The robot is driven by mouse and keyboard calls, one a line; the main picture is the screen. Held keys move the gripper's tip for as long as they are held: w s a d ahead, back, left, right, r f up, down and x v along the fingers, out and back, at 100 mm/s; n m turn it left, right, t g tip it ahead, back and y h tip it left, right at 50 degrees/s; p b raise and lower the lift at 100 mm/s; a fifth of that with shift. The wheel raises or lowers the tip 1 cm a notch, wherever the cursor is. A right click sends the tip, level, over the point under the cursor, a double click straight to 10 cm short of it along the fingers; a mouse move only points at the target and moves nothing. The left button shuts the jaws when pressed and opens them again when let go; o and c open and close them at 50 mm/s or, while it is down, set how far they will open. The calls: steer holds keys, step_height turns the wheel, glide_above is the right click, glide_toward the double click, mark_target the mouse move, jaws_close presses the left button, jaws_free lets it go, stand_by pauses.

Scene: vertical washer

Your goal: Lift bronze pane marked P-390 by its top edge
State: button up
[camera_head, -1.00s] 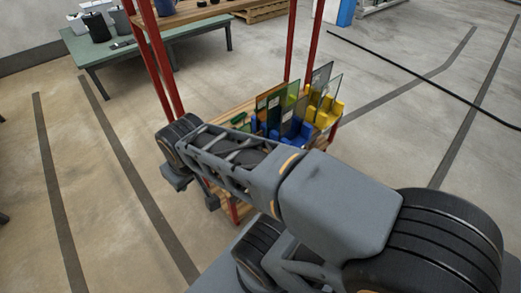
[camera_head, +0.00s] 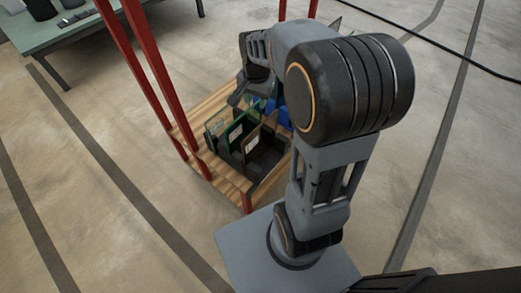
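Several upright panes stand close together on a wooden shelf, below my arm. A brownish pane (camera_head: 260,131) with a pale label is at the front right of the group; it may be the bronze one, but its label is too small to read. A dark green pane (camera_head: 236,128) with a white label stands to its left. My gripper (camera_head: 240,98) is by the far end of the panes, below my wrist. Its fingertips are not clear, and I cannot tell whether it is open or touching a pane. My arm hides the right part of the group.
The wooden shelf (camera_head: 182,129) has red uprights (camera_head: 150,58) at its left and back. A dark holder (camera_head: 265,160) sits at the panes' right. A green table (camera_head: 55,32) stands at the back left. A black cable (camera_head: 460,62) crosses the floor at the right. Floor at left is clear.

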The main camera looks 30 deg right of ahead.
mark_target(261, 124)
steer(key=w+d+f+m+b, duration=0.1)
steer(key=f, duration=0.3)
steer(key=w+d+f+m+b, duration=0.1)
steer(key=f, duration=0.4)
steer(key=w+d+f+m, duration=0.1)
steer(key=f, duration=0.4)
steer(key=shift+w+f+g+b, duration=0.1)
steer(key=shift+g+b, duration=0.3)
step_height(261, 124, down, 6)
steer(key=shift+r+b, duration=0.1)
steer(key=shift+b, duration=0.3)
jaws_close()
stand_by(0.4)
